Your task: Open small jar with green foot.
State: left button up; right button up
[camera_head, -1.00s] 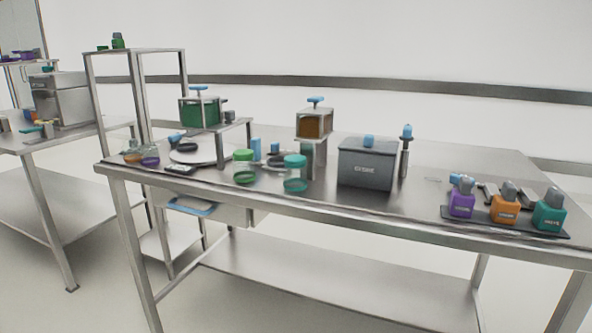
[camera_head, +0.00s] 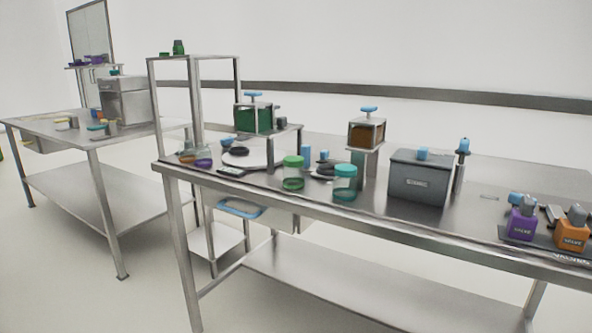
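A small clear jar with a green lid and a green band at its foot (camera_head: 293,173) stands upright near the front edge of the steel table, left of its middle. Its lid is on. Just to its right stands a similar clear jar with a teal lid and a teal foot (camera_head: 345,183), also closed. Neither of my grippers is in view.
Another table (camera_head: 60,134) stands left.

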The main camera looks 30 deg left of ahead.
aim_at(294, 179)
jog(key=i+j+z, duration=0.2)
jog(key=j, duration=0.85)
jog(key=j+z, duration=0.2)
jog(key=j, duration=0.8)
